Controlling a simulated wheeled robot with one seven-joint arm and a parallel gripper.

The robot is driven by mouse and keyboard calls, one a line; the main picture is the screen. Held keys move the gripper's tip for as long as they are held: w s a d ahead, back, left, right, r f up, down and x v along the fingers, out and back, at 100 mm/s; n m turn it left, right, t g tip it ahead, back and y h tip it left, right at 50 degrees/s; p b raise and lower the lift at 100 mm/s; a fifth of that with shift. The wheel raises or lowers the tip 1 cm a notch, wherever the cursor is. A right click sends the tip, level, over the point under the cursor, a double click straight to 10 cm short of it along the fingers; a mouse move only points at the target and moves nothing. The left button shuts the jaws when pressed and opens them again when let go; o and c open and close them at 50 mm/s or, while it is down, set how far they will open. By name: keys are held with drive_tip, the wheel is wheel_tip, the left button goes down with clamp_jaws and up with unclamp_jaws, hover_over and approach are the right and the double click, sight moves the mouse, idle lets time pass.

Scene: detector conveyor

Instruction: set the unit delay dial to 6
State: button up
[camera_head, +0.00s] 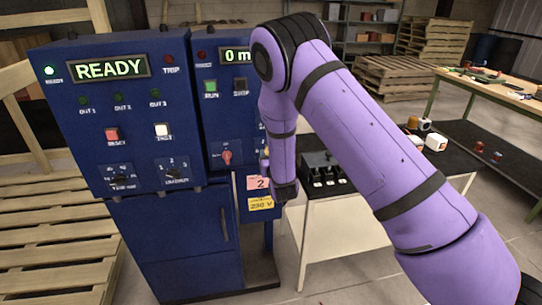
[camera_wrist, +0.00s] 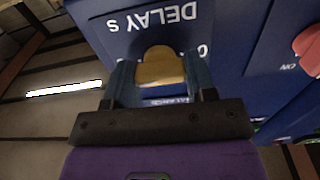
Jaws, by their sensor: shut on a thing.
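A tan dial knob (camera_wrist: 160,66) sits on a blue panel under upside-down lettering that reads "DELAY s" in the wrist view. My gripper (camera_wrist: 160,82) has one finger on each side of the knob and is shut on it. A white mark, perhaps a 0, shows beside the right finger. The rest of the scale is hidden by the fingers, so I cannot read the setting. In the head view my purple arm hides the dial and the fingertips.
A blue cabinet (camera_head: 128,150) with a lit READY display stands at the left. A red rotary switch (camera_head: 226,157) is on the neighbouring panel; a red handle (camera_wrist: 308,48) shows in the wrist view. A dark bench (camera_head: 455,148) with small parts stands at the right.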

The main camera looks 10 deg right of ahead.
drive_tip(key=shift+f, duration=0.1)
drive_tip(key=o, duration=0.9)
drive_tip(key=shift+o, duration=0.2)
drive_tip(key=shift+s, duration=0.1)
drive_tip(key=s, duration=1)
drive_tip(key=shift+s, duration=0.3)
